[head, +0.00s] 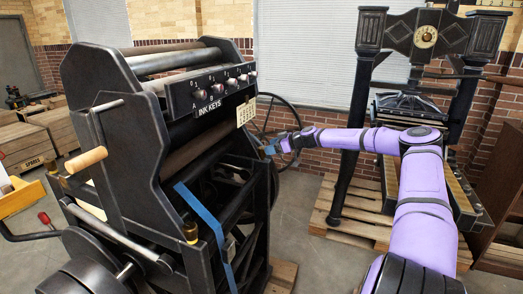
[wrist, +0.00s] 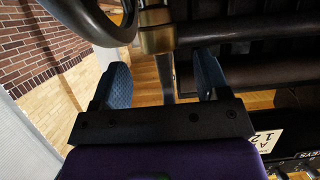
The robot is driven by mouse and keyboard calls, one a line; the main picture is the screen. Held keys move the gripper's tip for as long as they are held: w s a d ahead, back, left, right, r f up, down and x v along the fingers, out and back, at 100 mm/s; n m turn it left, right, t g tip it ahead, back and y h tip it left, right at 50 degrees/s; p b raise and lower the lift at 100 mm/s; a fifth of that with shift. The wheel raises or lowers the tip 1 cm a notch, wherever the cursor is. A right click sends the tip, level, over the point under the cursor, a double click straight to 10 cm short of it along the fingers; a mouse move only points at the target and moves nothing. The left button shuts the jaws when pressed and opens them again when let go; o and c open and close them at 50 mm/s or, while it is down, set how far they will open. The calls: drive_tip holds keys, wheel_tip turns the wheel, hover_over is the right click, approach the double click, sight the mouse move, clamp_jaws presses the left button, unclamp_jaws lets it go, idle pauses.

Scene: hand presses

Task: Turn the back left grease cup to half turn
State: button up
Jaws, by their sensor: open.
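A brass grease cup (wrist: 157,32) shows at the top of the wrist view, between and just ahead of my fingertips. My gripper (wrist: 164,68) is open, with its blue fingers apart and nothing held. In the head view my gripper (head: 270,147) is at the far right side of the black press (head: 135,130); there the cup is hardly visible. Another brass cup (head: 190,232) shows low on the near right corner of the press, and a small brass part (head: 52,170) at its left edge. I cannot tell the cup's turn.
A dark handwheel (wrist: 100,18) is close beside the cup in the wrist view. The INK KEYS panel (head: 210,90) has several knobs. A second press (head: 425,60) stands on a pallet at the right. Crates (head: 25,145) stand at the left.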

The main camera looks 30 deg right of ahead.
sight(262, 149)
drive_tip(key=shift+x, duration=2.6)
drive_tip(key=shift+c, duration=0.4)
drive_tip(key=c, duration=0.8)
drive_tip(key=shift+m+t+h, duration=0.5)
drive_tip(key=shift+m+h, duration=0.2)
drive_tip(key=shift+c, duration=0.2)
drive_tip(key=o, duration=0.9)
drive_tip(key=shift+d, duration=0.1)
